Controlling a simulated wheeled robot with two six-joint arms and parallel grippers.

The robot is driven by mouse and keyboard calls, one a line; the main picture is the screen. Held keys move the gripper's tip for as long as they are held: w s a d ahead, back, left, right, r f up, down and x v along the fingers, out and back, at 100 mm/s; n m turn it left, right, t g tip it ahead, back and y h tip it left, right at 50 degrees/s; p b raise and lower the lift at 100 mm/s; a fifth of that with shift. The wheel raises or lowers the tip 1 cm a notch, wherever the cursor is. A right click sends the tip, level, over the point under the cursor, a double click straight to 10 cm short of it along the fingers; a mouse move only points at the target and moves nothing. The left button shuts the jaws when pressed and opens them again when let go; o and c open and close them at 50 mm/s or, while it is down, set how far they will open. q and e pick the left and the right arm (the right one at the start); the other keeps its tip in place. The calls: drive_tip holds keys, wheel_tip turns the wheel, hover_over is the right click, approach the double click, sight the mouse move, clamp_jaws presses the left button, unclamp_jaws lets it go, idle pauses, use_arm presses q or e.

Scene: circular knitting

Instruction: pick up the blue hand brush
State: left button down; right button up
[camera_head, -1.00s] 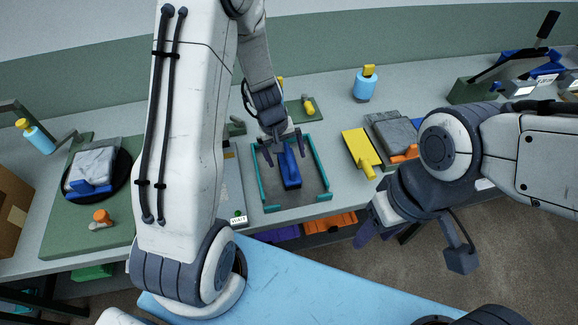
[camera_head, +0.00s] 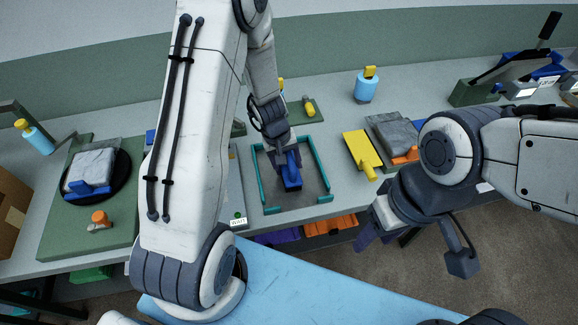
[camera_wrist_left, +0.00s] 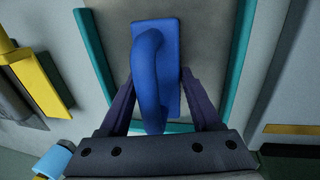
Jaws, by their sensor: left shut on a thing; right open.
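The blue hand brush (camera_head: 291,178) is in the teal-framed tray (camera_head: 324,168) on the table in the head view. In the left wrist view the brush (camera_wrist_left: 155,70) shows its long base and raised handle. My left gripper (camera_head: 287,160) is over the tray, its fingers on either side of the brush. In the left wrist view my left gripper (camera_wrist_left: 155,95) is shut on the brush's handle. Whether the brush touches the tray floor is hard to tell. My right gripper (camera_head: 375,232) is open and empty in front of the table's edge.
A yellow dustpan-like tool (camera_head: 360,152) lies right of the tray, beside grey cloths (camera_head: 392,132). A blue bottle (camera_head: 366,86) stands behind. A green board (camera_head: 60,220) with a black disc and folded cloth is at left. Orange and purple bins sit below the table edge.

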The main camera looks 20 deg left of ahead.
sight(288, 155)
use_arm(q)
drive_tip(key=shift+r, duration=0.1)
wheel_tip(288, 155, up, 4)
drive_tip(key=shift+r+p, duration=0.15)
drive_tip(key=shift+p, duration=0.5)
drive_tip(key=s+d+r, duration=0.2)
drive_tip(key=d+r, duration=0.4)
drive_tip(key=d, duration=0.5)
drive_tip(key=shift+d+r, duration=0.25)
drive_tip(key=c, duration=1.1)
unclamp_jaws()
clamp_jaws()
drive_tip(key=shift+d, duration=0.1)
